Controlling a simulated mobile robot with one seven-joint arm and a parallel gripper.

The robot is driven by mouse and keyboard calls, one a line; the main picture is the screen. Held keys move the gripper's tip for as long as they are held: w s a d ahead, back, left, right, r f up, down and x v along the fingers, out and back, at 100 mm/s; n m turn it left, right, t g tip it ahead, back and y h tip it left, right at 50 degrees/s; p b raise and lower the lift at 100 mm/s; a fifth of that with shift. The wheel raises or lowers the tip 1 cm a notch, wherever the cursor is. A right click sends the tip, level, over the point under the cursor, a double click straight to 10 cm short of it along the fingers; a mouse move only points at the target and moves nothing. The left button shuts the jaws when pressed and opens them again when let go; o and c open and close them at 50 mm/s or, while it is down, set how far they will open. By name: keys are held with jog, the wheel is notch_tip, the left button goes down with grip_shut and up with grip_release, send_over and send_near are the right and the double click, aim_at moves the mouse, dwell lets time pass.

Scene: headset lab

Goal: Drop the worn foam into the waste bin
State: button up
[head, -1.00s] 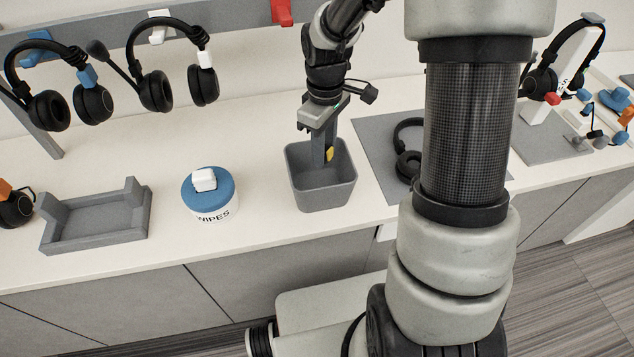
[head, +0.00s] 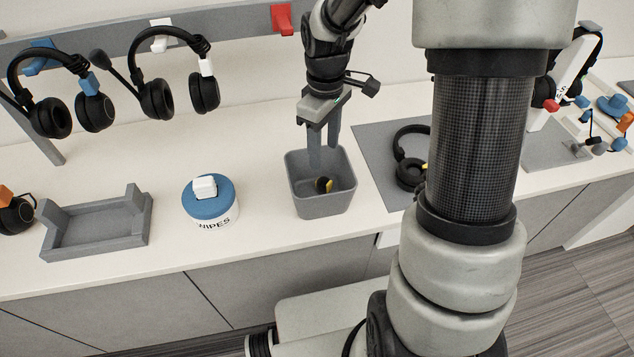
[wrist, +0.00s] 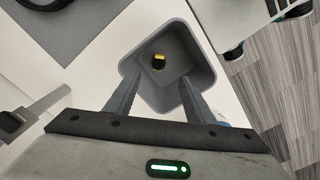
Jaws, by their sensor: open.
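The worn foam (head: 323,185), a small dark piece with a yellow part, is inside the grey waste bin (head: 325,207). It also shows in the wrist view (wrist: 159,62), at the bin's inside, apart from the fingers. My gripper (head: 323,160) is open and empty, pointing down with its fingertips at the bin's mouth. In the wrist view the two fingers (wrist: 157,100) stand apart over the bin (wrist: 205,75).
A wipes tub (head: 211,207) and a grey tray (head: 100,230) stand left of the bin. A headset (head: 408,170) lies on a grey mat (head: 372,160) to the right. Two headsets (head: 155,95) hang on a rail (head: 110,42) behind.

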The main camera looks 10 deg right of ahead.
notch_tip(320, 180, up, 14)
jog(key=p, duration=0.2)
dwell(0.4)
jog(key=s+r+m+t+p, duration=0.5)
jog(key=s+r+m+p, duration=0.4)
jog(key=s+r, duration=0.7)
jog(key=shift+s+r+t+p, duration=0.25)
jog(key=shift+s+p, duration=0.3)
jog(key=shift+s, duration=0.6)
